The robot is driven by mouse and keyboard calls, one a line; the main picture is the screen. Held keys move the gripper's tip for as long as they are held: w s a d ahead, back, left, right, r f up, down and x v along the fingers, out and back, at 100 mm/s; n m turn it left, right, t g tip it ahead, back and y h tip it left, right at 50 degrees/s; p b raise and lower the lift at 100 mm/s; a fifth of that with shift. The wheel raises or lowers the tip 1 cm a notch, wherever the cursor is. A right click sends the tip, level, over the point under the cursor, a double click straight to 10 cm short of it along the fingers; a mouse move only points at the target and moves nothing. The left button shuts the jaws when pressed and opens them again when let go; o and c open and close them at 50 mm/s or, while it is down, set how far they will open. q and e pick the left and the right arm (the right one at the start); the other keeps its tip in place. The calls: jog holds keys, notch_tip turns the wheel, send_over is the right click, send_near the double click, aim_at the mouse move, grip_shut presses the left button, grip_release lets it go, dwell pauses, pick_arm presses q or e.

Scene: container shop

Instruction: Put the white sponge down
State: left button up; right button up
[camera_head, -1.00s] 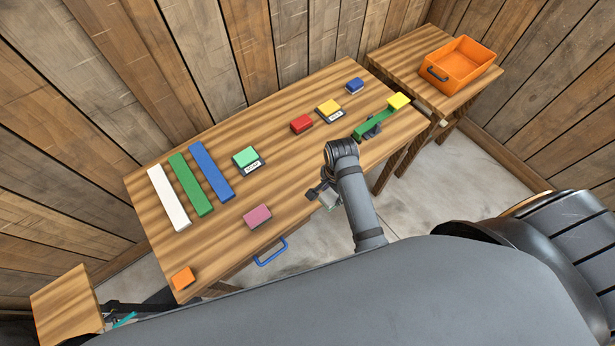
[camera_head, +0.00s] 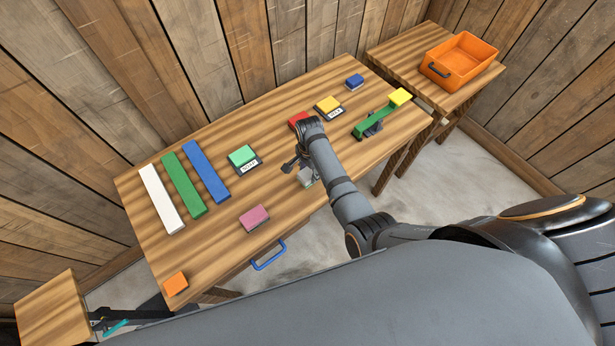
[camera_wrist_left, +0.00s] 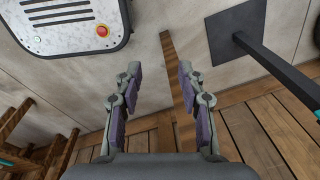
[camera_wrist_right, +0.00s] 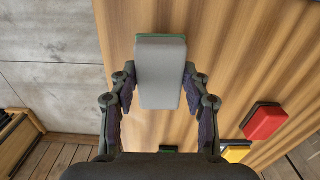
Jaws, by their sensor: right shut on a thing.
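The white sponge (camera_wrist_right: 161,75) has a pale grey-white top face and a green layer at its far end. It is between the fingers of my right gripper (camera_wrist_right: 160,88), which is shut on it. In the head view, the sponge (camera_head: 306,177) and the right gripper (camera_head: 298,166) are over the front part of the wooden table (camera_head: 215,250), partly covered by my arm. I cannot tell whether the sponge touches the table. My left gripper (camera_wrist_left: 174,72) is open and empty, above the floor.
A red block (camera_head: 297,119) is just behind my right wrist. A pink block (camera_head: 254,217) lies front left of the sponge, a labelled mint block (camera_head: 243,155) left. Long bars (camera_head: 205,172) lie far left. A seesaw (camera_head: 375,120) and orange crate (camera_head: 428,67) stand right.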

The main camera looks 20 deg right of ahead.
aim_at(308, 170)
jog(key=f+b, duration=0.4)
jog(key=b, duration=0.1)
jog(key=shift+w+a, duration=0.1)
jog(key=shift+w, duration=0.3)
jog(key=shift+c, duration=0.4)
jog(key=shift+r, duration=0.1)
jog(key=o, duration=0.6)
jog(key=shift+s, duration=0.1)
jog(key=o, duration=0.5)
